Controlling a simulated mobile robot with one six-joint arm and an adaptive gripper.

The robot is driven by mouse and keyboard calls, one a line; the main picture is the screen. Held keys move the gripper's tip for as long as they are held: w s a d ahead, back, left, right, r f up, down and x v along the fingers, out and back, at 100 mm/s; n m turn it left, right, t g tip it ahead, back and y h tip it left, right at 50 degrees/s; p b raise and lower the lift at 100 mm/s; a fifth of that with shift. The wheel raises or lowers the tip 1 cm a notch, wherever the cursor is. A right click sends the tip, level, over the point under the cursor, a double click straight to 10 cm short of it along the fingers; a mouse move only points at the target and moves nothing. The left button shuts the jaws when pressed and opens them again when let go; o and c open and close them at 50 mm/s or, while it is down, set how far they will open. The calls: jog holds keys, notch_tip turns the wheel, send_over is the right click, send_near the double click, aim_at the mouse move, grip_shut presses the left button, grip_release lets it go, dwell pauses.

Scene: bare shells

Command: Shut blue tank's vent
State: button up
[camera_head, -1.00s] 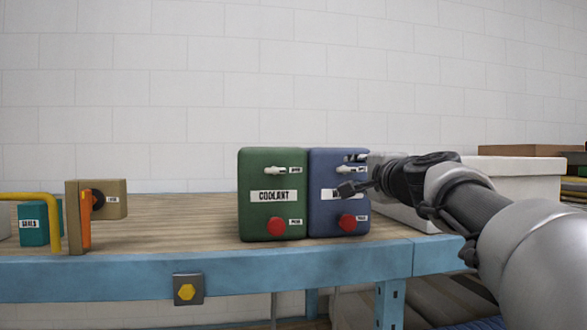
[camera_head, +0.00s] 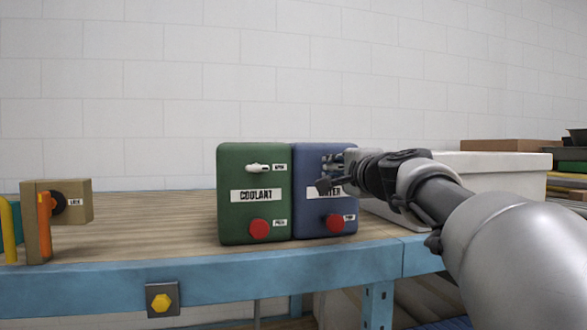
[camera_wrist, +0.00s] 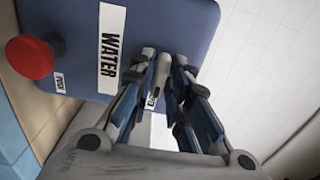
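The blue tank (camera_head: 310,222) stands on the workbench, with a WATER label and a red knob (camera_head: 335,222) low on its front. It fills the upper left of the wrist view (camera_wrist: 165,20). My gripper (camera_head: 328,173) is at the upper front of this tank, covering its vent and part of the label. In the wrist view, my gripper's fingers (camera_wrist: 165,60) are apart, with a narrow gap between the tips. A pale grey piece, seemingly the vent lever (camera_wrist: 162,72), shows between them; I cannot tell whether they touch it.
A green COOLANT tank (camera_head: 235,215) stands directly left of the blue one, with its own white lever and red knob. A pale bin (camera_head: 490,175) is to the right. A tan box with an orange handle (camera_head: 45,225) is at the left. Bare bench lies between.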

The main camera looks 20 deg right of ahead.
grip_shut()
jog(key=shift+f+n+b, duration=0.1)
jog(key=shift+n+b, duration=0.3)
jog(key=n+b, duration=0.2)
jog(key=shift+f+n+b, duration=0.1)
jog(key=shift+n+b, duration=0.2)
jog(key=shift+n, duration=0.1)
jog(key=n+b, duration=0.4)
jog(key=n, duration=0.1)
jog(key=n+b, duration=0.2)
jog(key=n, duration=0.3)
jog(key=n+b, duration=0.2)
jog(key=n, duration=0.2)
jog(key=shift+n, duration=0.3)
